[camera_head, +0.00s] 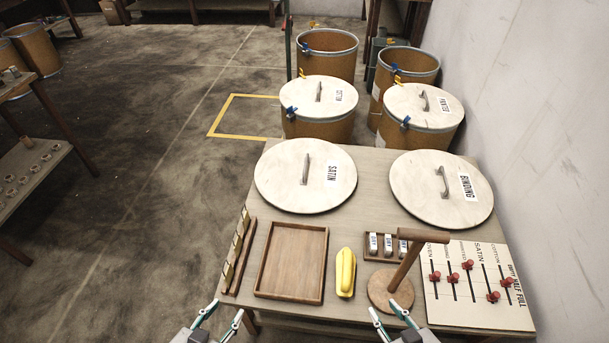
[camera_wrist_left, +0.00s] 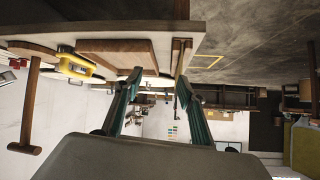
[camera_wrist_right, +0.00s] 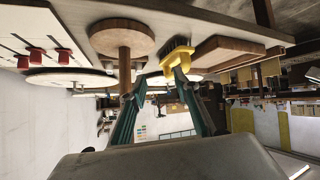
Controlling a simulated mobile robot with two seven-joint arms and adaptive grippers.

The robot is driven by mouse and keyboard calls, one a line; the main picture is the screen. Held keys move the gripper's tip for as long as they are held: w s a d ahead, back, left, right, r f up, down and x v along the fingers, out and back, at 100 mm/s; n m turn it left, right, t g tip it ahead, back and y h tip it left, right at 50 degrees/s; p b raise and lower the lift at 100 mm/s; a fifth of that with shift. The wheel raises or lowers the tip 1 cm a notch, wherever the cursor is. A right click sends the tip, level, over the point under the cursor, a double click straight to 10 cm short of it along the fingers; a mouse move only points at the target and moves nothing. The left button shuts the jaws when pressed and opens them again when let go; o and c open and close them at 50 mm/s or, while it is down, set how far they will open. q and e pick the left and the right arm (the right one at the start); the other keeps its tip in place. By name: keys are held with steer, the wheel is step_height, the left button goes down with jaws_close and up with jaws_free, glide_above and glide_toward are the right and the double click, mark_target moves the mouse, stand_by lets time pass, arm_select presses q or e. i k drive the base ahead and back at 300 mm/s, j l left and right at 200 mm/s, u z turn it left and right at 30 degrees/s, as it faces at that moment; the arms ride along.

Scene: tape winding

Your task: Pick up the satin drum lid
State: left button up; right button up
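The satin drum lid (camera_head: 275,188) is a round pale disc with a dark-edged rim, lying flat at the back left of the table. It has an upright bar handle (camera_head: 306,169) and a white label reading SATIN (camera_head: 332,173). My left gripper (camera_head: 224,318) is at the table's front left edge, well in front of the lid, open and empty. It also shows in the left wrist view (camera_wrist_left: 160,92) with its fingers apart. My right gripper (camera_head: 391,318) is at the front edge near the wooden stand, open and empty, its fingers apart in the right wrist view (camera_wrist_right: 166,90).
The binding lid (camera_head: 412,192) lies to the right. Between my grippers and the lids are a wooden tray (camera_head: 323,281), a yellow object (camera_head: 345,272), a T-shaped wooden stand (camera_head: 405,268) and a slider board (camera_head: 460,312). Lidded drums (camera_head: 318,129) stand behind the table.

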mark_target(304, 176)
steer(key=u, duration=1.05)
steer(key=j+u, duration=0.6)
steer(key=i+j+u, duration=0.1)
steer(key=i+j, duration=0.2)
steer(key=j, duration=0.15)
steer(key=i+j, duration=0.35)
steer(key=j, duration=0.15)
steer(key=i+j, duration=0.35)
steer(key=i, duration=0.2)
steer(key=i+j, duration=0.3)
steer(key=i, duration=0.25)
steer(key=i+l+z, duration=0.1)
steer(key=i+z, duration=0.15)
steer(key=z, duration=0.2)
steer(key=i+z, duration=0.25)
steer(key=z, duration=0.2)
steer(key=i+z, duration=0.25)
steer(key=z, duration=0.2)
steer(key=i+l+z, duration=0.15)
steer(key=i+z, duration=0.2)
steer(key=i, duration=0.3)
steer(key=i+z, duration=0.4)
steer(key=i, duration=0.2)
steer(key=i+z, duration=0.4)
steer(key=i+j+z, duration=0.15)
steer(key=z, duration=0.2)
steer(key=i+j+z, duration=0.25)
steer(key=z, duration=0.15)
steer(key=i, duration=0.05)
